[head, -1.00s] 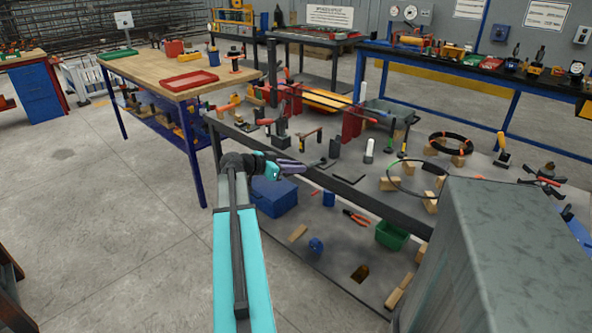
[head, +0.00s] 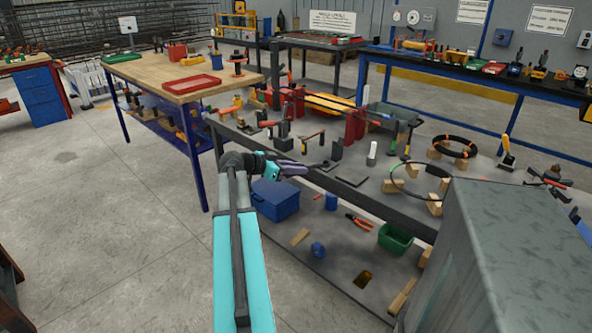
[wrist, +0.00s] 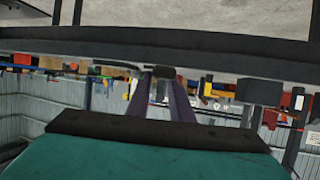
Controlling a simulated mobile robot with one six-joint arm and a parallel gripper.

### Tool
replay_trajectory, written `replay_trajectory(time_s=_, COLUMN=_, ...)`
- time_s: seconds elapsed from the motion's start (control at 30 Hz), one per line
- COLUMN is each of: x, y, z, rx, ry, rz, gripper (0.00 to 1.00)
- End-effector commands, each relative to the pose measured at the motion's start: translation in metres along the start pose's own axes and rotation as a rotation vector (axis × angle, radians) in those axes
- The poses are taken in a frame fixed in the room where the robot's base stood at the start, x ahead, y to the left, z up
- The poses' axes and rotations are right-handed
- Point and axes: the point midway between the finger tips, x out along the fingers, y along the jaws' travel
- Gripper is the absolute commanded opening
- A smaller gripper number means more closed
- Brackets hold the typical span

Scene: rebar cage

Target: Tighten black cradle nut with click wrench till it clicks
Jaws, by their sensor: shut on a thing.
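My gripper (head: 300,168), with purple fingers, is at the front edge of the grey workbench (head: 385,205). In the wrist view its fingers (wrist: 163,100) are shut on a small dark thing (wrist: 165,72) at their tips. Only a little of that thing shows, so I cannot tell whether it is the click wrench. Red stands (head: 355,124) carrying long bars are on the bench beyond the gripper, apart from it. I cannot make out the black cradle nut in either view.
A wire ring (head: 405,190) on wooden blocks lies on the bench to the right. A blue box (head: 275,200) and a green bin (head: 395,239) are on the lower shelf. A grey metal block (head: 510,255) fills the near right. Floor is clear at left.

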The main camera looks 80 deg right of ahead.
Motion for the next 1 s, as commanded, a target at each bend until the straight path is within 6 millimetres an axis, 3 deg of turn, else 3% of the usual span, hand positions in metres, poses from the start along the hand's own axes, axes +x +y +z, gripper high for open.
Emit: replay_trajectory(time_s=1.0, x=-0.006, y=0.001, z=-0.018, rx=-0.001, ry=0.003, rz=-0.004, gripper=0.00)
